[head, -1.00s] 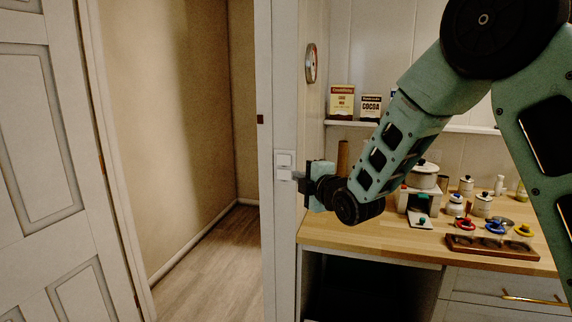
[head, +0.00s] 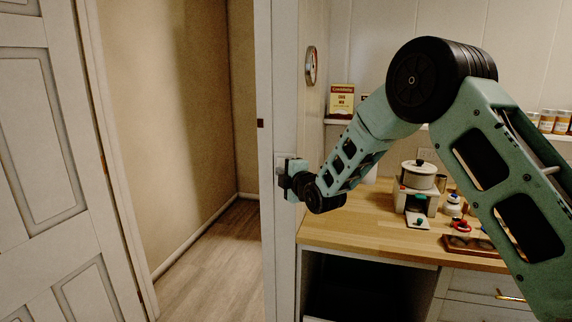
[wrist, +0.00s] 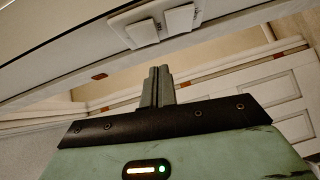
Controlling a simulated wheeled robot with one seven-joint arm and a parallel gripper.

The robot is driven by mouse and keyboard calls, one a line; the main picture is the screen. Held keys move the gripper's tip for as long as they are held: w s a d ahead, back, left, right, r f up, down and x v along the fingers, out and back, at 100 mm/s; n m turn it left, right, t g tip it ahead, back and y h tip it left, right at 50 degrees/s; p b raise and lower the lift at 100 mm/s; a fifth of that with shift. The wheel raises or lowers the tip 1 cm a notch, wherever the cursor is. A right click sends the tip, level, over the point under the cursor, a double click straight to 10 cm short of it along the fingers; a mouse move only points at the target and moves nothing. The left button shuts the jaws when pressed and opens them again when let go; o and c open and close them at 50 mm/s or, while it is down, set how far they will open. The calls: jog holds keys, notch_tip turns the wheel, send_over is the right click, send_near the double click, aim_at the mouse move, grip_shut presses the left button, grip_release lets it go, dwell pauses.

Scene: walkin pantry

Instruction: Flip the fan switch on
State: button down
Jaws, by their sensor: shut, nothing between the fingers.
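The switch plate (wrist: 155,20) is pale and carries two white rockers side by side in the wrist view, a left rocker (wrist: 143,33) and a right rocker (wrist: 180,18). Small dark marks show near the rockers, too small to read, so I cannot tell which is the fan switch or its state. My gripper (wrist: 160,72) is shut and empty, its fingertips appearing just below the plate with a gap in the picture. In the head view my gripper (head: 281,177) is at the white door post and hides most of the plate.
The white door post (head: 283,250) stands beside an open doorway, with a panelled door (head: 45,150) at left. Right of the post is a wooden counter (head: 370,237) with a pot (head: 418,178) and jars. A round wall clock (head: 311,66) hangs above.

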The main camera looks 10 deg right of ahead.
jog(key=w, duration=0.1)
jog(key=w+d+p, duration=0.1)
jog(key=w+d, duration=0.1)
jog(key=shift+w+f+p, duration=0.1)
jog(key=shift+f+p, duration=0.15)
jog(key=shift+p, duration=0.05)
